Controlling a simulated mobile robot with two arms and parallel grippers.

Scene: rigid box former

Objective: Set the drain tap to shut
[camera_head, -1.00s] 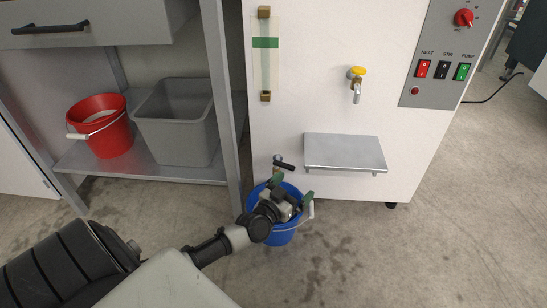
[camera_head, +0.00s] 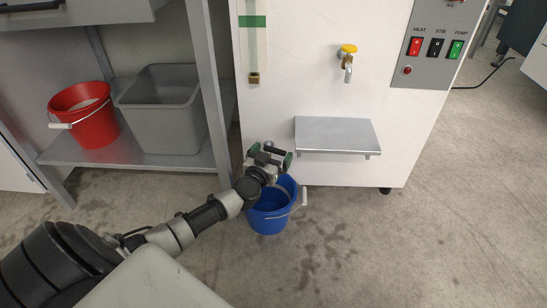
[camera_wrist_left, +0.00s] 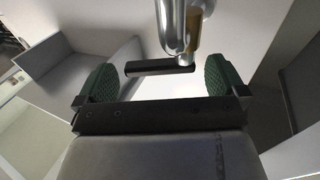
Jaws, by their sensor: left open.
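The drain tap is low on the white machine's front, above the blue bucket (camera_head: 268,222). Its black lever handle (camera_head: 275,150) sticks out sideways, partly hidden by my gripper in the head view. My left gripper (camera_head: 270,156) is open at the tap. In the left wrist view the black handle (camera_wrist_left: 158,67) lies crosswise between the green finger pads of my left gripper (camera_wrist_left: 160,77), with gaps visible at both sides. The silver tap body (camera_wrist_left: 178,25) rises at the handle's right end. My right gripper is not in view.
A metal shelf (camera_head: 338,134) juts from the machine right of the tap, below a yellow-handled tap (camera_head: 347,50). A grey bin (camera_head: 168,115) and a red bucket (camera_head: 88,120) stand on the rack at left. The floor at right is clear.

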